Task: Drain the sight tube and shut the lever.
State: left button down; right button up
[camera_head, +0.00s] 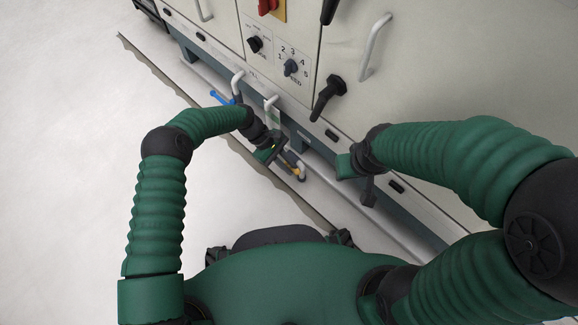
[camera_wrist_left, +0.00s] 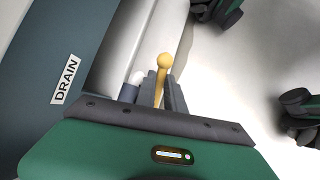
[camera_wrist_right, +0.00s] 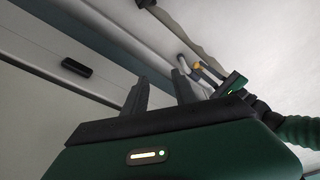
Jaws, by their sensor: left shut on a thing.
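The yellow drain lever (camera_wrist_left: 164,62), with a round knob end, stands between the fingers of my left gripper (camera_wrist_left: 162,92). That gripper is shut on it, beside the DRAIN label (camera_wrist_left: 66,80). In the head view, the left gripper (camera_head: 284,157) is low at the cabinet front, with a little yellow of the lever (camera_head: 292,169) showing next to a pale pipe elbow (camera_head: 301,174). My right gripper (camera_wrist_right: 160,92) is open and empty, in front of the cabinet's lower edge; the lever also shows beyond it (camera_wrist_right: 196,67). I cannot make out the sight tube or its level.
The cabinet front (camera_head: 420,70) carries a black handle (camera_head: 328,96), knobs (camera_head: 291,67) and grab handles (camera_head: 376,45). A blue lever (camera_head: 221,98) sticks out low, left of my left gripper. The pale floor (camera_head: 60,180) is clear at the left.

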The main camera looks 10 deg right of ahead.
pick_arm(q)
jog(key=shift+w+a, duration=0.15)
jog(key=c, duration=1.4)
grip_release()
jog(key=shift+c, duration=0.2)
